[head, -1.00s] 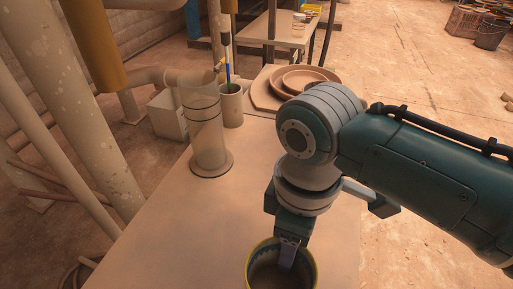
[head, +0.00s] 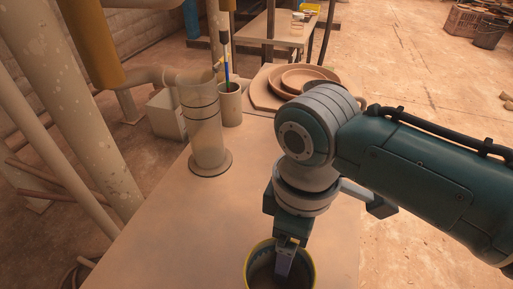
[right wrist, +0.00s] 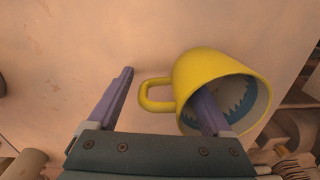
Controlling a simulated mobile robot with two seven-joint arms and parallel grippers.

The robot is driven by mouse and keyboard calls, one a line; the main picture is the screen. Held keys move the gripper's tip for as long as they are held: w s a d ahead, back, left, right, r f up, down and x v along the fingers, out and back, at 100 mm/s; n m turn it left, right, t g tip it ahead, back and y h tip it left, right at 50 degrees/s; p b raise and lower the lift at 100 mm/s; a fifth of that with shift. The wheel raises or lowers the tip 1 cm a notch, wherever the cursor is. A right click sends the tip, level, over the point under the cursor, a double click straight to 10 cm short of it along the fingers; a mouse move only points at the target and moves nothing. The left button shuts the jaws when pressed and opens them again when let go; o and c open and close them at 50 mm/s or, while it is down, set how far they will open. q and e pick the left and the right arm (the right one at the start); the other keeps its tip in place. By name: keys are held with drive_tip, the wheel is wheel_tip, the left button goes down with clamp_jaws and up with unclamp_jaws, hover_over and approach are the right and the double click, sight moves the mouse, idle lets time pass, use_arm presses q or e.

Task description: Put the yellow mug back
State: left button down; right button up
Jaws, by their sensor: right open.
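The yellow mug (head: 259,270) stands on the table at the bottom edge of the head view, its lower part cut off. In the right wrist view the mug (right wrist: 207,66) shows its handle toward the left and a blue pattern inside. My right gripper (right wrist: 166,86) is open and straddles the mug's wall on the handle side. One finger is inside the mug and the other is outside, beyond the handle. In the head view only the finger in the mug shows clearly. My left gripper is in neither view.
On the table (head: 170,235) stand a clear cylinder (head: 207,130) on a round base and a cup (head: 231,105) holding tools. Stacked brown dishes (head: 298,80) sit farther back, partly behind my right arm. The table left of the mug is clear.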

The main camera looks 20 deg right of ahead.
drive_tip(key=r+p, duration=0.3)
drive_tip(key=r, duration=0.3)
drive_tip(key=r+p, duration=0.3)
drive_tip(key=r, duration=0.3)
drive_tip(key=shift+w+d+r, duration=0.15)
drive_tip(key=shift+w, duration=0.05)
drive_tip(key=s+d+r+m+t, duration=0.2)
drive_tip(key=s+d+m, duration=0.1)
drive_tip(key=s, duration=0.3)
drive_tip(key=s+d+r+m+t, duration=0.1)
drive_tip(key=s+d+m+t, duration=0.1)
drive_tip(key=s+d+m, duration=0.2)
drive_tip(key=s+m, duration=0.1)
drive_tip(key=s, duration=0.2)
drive_tip(key=shift+r, duration=0.35)
wheel_tip(320, 180, up, 66)
drive_tip(key=p, duration=6.6)
drive_tip(key=shift+r, duration=0.1)
